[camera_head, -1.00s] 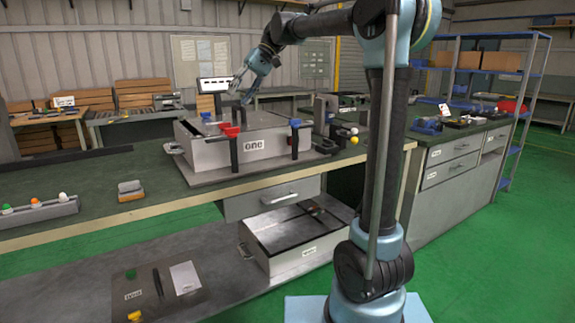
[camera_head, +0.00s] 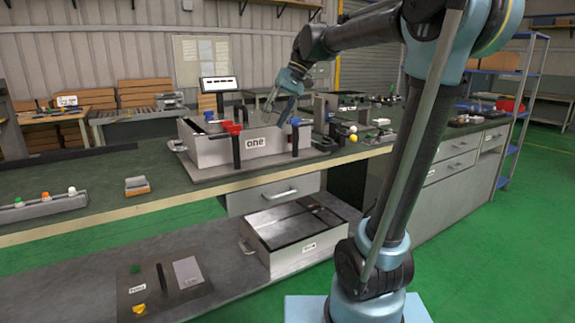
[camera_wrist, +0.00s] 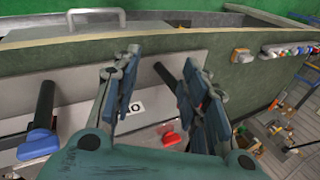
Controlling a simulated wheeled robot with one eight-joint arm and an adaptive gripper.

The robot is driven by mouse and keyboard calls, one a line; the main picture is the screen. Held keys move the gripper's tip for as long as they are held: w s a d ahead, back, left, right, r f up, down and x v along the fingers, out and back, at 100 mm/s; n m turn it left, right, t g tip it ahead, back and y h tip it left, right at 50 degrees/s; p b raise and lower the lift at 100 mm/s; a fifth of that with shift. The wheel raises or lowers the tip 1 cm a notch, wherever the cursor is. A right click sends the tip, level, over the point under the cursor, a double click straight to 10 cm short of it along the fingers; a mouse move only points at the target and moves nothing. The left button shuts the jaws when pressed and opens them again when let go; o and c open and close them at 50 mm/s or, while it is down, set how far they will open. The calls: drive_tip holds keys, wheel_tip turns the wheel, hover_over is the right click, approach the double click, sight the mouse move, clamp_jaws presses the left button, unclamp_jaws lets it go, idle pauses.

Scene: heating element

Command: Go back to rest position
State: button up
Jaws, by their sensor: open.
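My gripper (camera_head: 278,103) is open and empty in the head view, beside and just above the right part of the grey metal box labelled "one" (camera_head: 215,152) on the workbench. In the wrist view my gripper (camera_wrist: 155,72) has its blue fingers spread, with nothing between the tips. A red clamp (camera_head: 232,129) and a blue clamp (camera_head: 296,122) sit on dark posts at the box. The red clamp (camera_wrist: 170,139) and a blue clamp (camera_wrist: 38,145) also show in the wrist view.
The green workbench top (camera_head: 100,190) carries a small block (camera_head: 137,186) and a rack of coloured knobs (camera_head: 45,205). A metal drawer box (camera_head: 300,250) and a dark panel (camera_head: 150,298) sit on the lower shelf. A monitor (camera_head: 218,84) stands behind. Green floor is open at right.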

drive_tip(key=s+d+f+m+t+h, duration=0.1)
drive_tip(key=s+d+f, duration=0.6)
drive_tip(key=f, duration=0.3)
drive_tip(key=s+d+f+m+t+h, duration=0.1)
drive_tip(key=s+d+f+h, duration=0.1)
drive_tip(key=s+d+f, duration=0.5)
drive_tip(key=s+d+f+m+t+h, duration=0.2)
drive_tip(key=s+d+f, duration=0.5)
drive_tip(key=f, duration=0.6)
drive_tip(key=shift+s+d+f, duration=0.2)
drive_tip(key=shift+d+f, duration=0.2)
drive_tip(key=shift+d, duration=0.65)
drive_tip(key=shift+w+f, duration=0.2)
drive_tip(key=shift+w, duration=0.25)
